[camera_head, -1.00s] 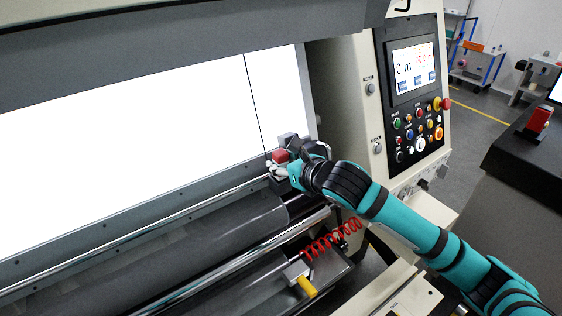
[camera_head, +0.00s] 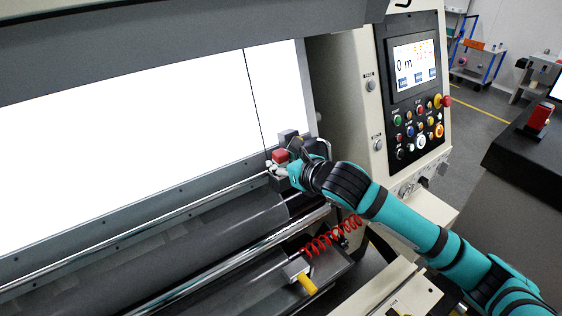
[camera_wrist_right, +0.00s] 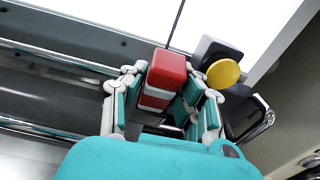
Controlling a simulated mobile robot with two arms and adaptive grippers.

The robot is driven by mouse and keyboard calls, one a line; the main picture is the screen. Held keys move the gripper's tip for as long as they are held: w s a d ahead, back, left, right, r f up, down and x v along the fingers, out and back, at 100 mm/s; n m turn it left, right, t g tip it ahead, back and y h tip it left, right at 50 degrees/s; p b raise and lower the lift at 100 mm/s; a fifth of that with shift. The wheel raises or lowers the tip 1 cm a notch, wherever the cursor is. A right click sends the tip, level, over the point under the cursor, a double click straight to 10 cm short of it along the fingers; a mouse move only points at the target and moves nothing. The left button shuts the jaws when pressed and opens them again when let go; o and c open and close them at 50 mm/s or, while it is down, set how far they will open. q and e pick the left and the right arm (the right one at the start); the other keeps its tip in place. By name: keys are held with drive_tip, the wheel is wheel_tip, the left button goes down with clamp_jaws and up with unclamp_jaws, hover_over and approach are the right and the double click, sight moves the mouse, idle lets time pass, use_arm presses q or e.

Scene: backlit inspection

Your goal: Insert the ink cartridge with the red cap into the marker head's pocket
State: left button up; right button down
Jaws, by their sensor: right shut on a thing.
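The ink cartridge with the red cap (camera_head: 280,156) is at the right end of the bright panel in the head view. In the right wrist view, the cartridge (camera_wrist_right: 166,70) shows a red top and a white band. My right gripper (camera_head: 277,168) is shut on it, with a finger on each side. Dark parts of what looks like the marker head (camera_head: 288,136) are right beside it; a dark block (camera_wrist_right: 214,52) with a yellow disc shows there in the wrist view. The cartridge's lower end and the pocket are hidden, so I cannot tell how deep it sits. My left gripper is out of view.
A metal rail and dark rollers (camera_head: 200,245) run below the bright panel (camera_head: 130,150). A red coiled hose (camera_head: 322,243) and a yellow-handled tool (camera_head: 307,284) are below my arm. The control panel (camera_head: 415,95) stands right of the gripper. Another red object (camera_head: 540,117) sits on the right desk.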

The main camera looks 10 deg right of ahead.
drive_tip(key=shift+f, duration=0.55)
drive_tip(key=c, duration=0.9)
unclamp_jaws()
drive_tip(key=shift+d, duration=0.1)
